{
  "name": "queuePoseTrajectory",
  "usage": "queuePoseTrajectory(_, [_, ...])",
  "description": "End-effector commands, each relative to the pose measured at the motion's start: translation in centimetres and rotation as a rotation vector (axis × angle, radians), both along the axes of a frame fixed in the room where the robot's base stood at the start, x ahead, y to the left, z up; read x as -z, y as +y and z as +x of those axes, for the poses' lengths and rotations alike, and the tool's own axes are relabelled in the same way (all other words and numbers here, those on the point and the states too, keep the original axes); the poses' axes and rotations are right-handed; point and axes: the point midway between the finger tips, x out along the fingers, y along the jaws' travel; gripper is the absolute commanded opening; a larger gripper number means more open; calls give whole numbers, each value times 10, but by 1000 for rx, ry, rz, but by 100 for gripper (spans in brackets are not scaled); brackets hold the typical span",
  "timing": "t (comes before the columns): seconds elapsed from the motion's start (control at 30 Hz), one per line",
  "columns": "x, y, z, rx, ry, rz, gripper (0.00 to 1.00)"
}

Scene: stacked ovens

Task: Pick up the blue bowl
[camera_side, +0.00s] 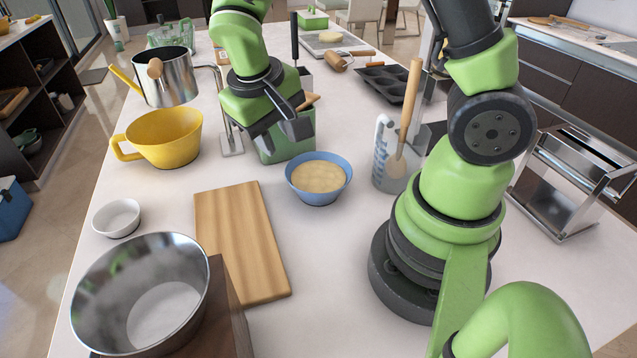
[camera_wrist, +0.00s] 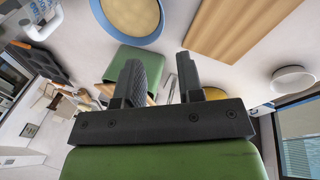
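The blue bowl (camera_side: 319,178) stands upright on the white counter, filled with something pale yellow, right of the cutting board. It also shows at the top of the wrist view (camera_wrist: 128,17), cut off by the frame edge. My gripper (camera_side: 285,138) is above and to the left of the bowl, in front of a green container, and apart from the bowl. In the wrist view its two dark fingers (camera_wrist: 164,84) stand apart with nothing held between them.
A wooden cutting board (camera_side: 240,240) lies left of the bowl. A measuring jug (camera_side: 388,160) with a wooden utensil stands to its right. The green container (camera_side: 290,146) is close behind the bowl. A yellow bowl (camera_side: 165,140), small white bowl (camera_side: 116,218) and steel bowl (camera_side: 142,292) are further left.

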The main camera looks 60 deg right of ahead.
Motion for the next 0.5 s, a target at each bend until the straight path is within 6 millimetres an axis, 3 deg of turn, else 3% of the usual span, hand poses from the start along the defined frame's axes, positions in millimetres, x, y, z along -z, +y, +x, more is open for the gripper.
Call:
queuePoseTrajectory(0.03, [16, 0, 2, -10, 37, -24, 34])
queuePoseTrajectory(0.13, [38, -2, 4, -21, 78, -61, 34])
queuePoseTrajectory(0.5, [85, -15, 0, -33, 117, -93, 34])
